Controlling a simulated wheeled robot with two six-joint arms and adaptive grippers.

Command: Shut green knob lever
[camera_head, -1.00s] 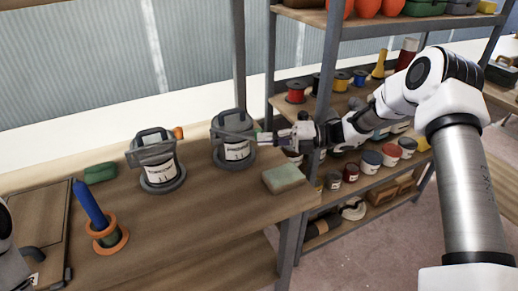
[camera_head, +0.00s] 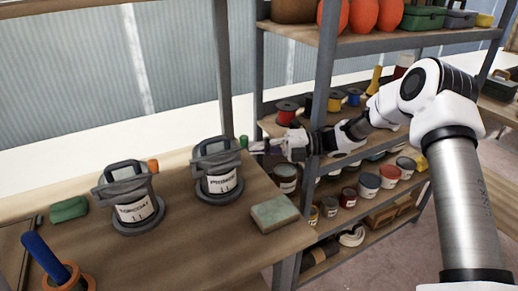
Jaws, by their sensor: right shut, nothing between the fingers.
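The green knob (camera_head: 243,141) shows at the right side of the grey can labelled PRIMER (camera_head: 219,184), near its top. A grey bar lies across that can's upper front; I cannot tell how far the lever is turned. My right gripper (camera_head: 257,147) is shut and empty, just right of the green knob. I cannot tell whether its tips touch it. My left gripper is out of view.
A can labelled TOPCOAT (camera_head: 137,213) with an orange knob (camera_head: 153,165) stands to the left. A pale green block (camera_head: 274,213) lies near the bench's right edge. A blue-handled tool (camera_head: 44,259) stands front left. A loaded shelf rack (camera_head: 318,100) stands right of the bench.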

